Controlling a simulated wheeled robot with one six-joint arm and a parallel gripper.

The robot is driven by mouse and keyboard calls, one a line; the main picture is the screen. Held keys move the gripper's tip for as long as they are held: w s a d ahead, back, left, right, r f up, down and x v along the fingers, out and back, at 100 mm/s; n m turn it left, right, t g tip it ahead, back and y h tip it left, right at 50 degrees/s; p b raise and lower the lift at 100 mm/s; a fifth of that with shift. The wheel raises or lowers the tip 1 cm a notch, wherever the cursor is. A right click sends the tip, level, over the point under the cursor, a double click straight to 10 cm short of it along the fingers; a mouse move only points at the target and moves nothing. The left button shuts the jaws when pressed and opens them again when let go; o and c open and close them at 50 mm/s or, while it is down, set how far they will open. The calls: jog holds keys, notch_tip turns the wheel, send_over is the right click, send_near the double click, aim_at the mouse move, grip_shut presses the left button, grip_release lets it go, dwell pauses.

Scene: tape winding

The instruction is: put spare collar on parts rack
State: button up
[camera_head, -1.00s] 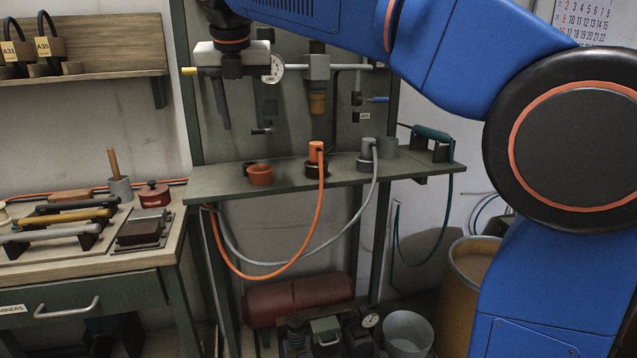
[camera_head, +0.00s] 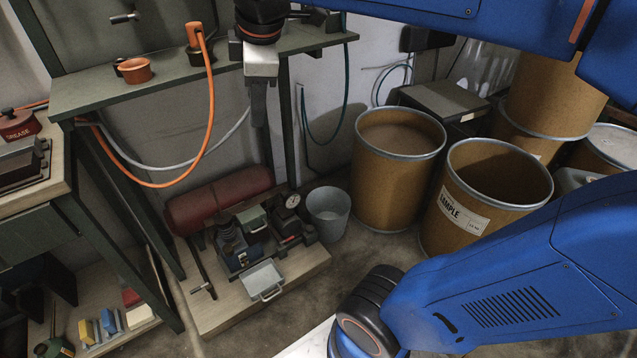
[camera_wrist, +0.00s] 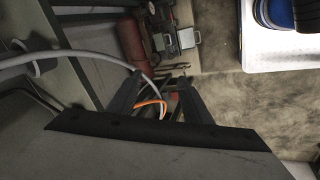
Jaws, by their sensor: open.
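I cannot pick out the spare collar or the parts rack with certainty. A short orange ring-like cup (camera_head: 134,70) sits on the green bench shelf (camera_head: 85,95) in the head view, with a small dark ring beside it. My gripper (camera_head: 258,118) hangs fingers-down in front of the shelf's right part and hides some of it. In the wrist view my gripper (camera_wrist: 160,76) has its two dark fingers apart, with no object seen held between them. An orange hose and a grey hose show beyond the fingers.
An orange hose (camera_head: 211,110) and a grey hose loop below the shelf. A red tank (camera_head: 215,200), a pump board, a grey bucket (camera_head: 328,212) and brown drums (camera_head: 395,165) stand on the floor. A workbench is at left.

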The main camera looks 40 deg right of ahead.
jog(key=shift+o, duration=0.5)
jog(key=s+d+f+m, duration=0.2)
jog(key=s+f+m, duration=0.4)
jog(key=f, duration=0.2)
jog(key=s+d+f+m, duration=0.3)
jog(key=s+f+m, duration=0.4)
jog(key=f, duration=0.1)
jog(key=shift+f, duration=0.4)
jog(key=w+a+r+n, duration=0.1)
jog(key=w+a+r, duration=0.7)
jog(key=r, duration=0.5)
jog(key=w+a+r, duration=0.7)
jog(key=w+r, duration=0.3)
jog(key=r, duration=0.3)
jog(key=w+a+r+n, duration=0.1)
jog(key=w+a+r, duration=0.7)
jog(key=r, duration=0.6)
send_over(121, 61)
jog(key=s, duration=0.3)
jog(key=shift+y, duration=0.4)
jog(key=f, duration=1.1)
jog(key=shift+w+d+f, duration=0.1)
jog(key=shift+d+f, duration=0.15)
jog(key=shift+d, duration=0.15)
jog(key=shift+a+x, duration=0.15)
jog(key=shift+x, duration=1.15)
jog(key=shift+a+x, duration=0.1)
jog(key=shift+x, duration=1.2)
jog(key=shift+w, duration=0.15)
jog(key=c, duration=1.2)
